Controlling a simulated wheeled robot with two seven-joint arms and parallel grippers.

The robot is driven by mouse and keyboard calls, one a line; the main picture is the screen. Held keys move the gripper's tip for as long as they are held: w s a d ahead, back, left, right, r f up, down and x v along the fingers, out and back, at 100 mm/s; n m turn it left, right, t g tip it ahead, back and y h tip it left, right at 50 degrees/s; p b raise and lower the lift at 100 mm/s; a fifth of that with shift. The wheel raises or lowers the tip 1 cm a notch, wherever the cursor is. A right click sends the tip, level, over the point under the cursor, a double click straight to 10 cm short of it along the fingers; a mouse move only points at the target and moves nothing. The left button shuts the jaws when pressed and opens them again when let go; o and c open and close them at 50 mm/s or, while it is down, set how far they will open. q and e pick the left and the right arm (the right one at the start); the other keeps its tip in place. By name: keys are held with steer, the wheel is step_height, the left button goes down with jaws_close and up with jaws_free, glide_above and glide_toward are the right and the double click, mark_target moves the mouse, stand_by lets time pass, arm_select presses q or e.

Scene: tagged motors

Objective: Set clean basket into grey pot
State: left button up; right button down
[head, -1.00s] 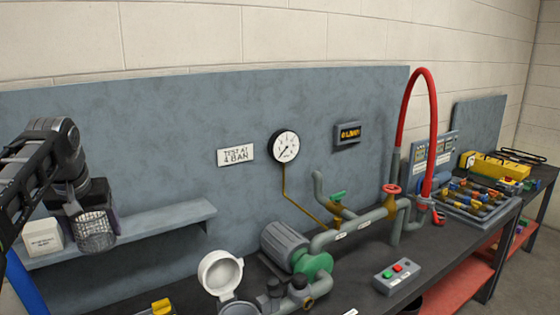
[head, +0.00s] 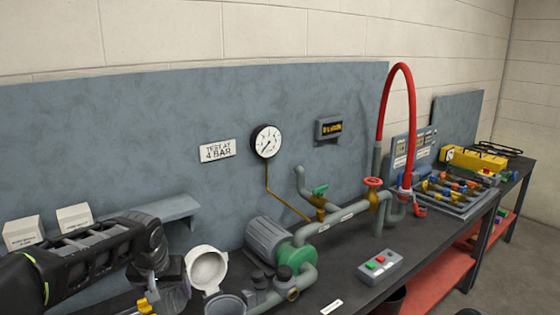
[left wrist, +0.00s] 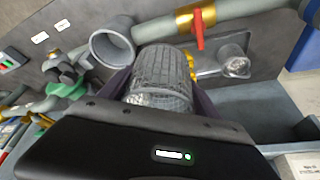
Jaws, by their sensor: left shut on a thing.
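My left gripper (head: 170,284) is low over the bench in the head view, just left of the grey pot (head: 226,305). It is shut on the clean basket (left wrist: 162,72), a grey mesh cup held between the fingers in the left wrist view. The basket is hidden behind my gripper in the head view, or too unclear to make out. The grey pot also shows in the left wrist view (left wrist: 112,47) as an open round mouth beside the basket, which appears outside it. Its round whitish lid (head: 208,268) stands open. My right gripper is not in view.
A pump (head: 268,240) with pipes stands right of the pot. A red-handled valve (left wrist: 199,30) and another mesh basket (left wrist: 234,62) show in the left wrist view. Two white boxes (head: 74,219) stand on the wall shelf. A button box (head: 380,266) sits farther right.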

arm_select(q)
steer(key=s+d+f+m, duration=0.1)
steer(key=s+d+f, duration=0.1)
steer(key=d+f, duration=0.3)
steer(key=shift+s+d+f+h, duration=0.35)
steer(key=shift+d+f+h, duration=0.05)
steer(key=shift+d, duration=0.25)
steer(key=shift+f, duration=0.1)
steer(key=s+f, duration=0.4)
steer(key=f, duration=0.1)
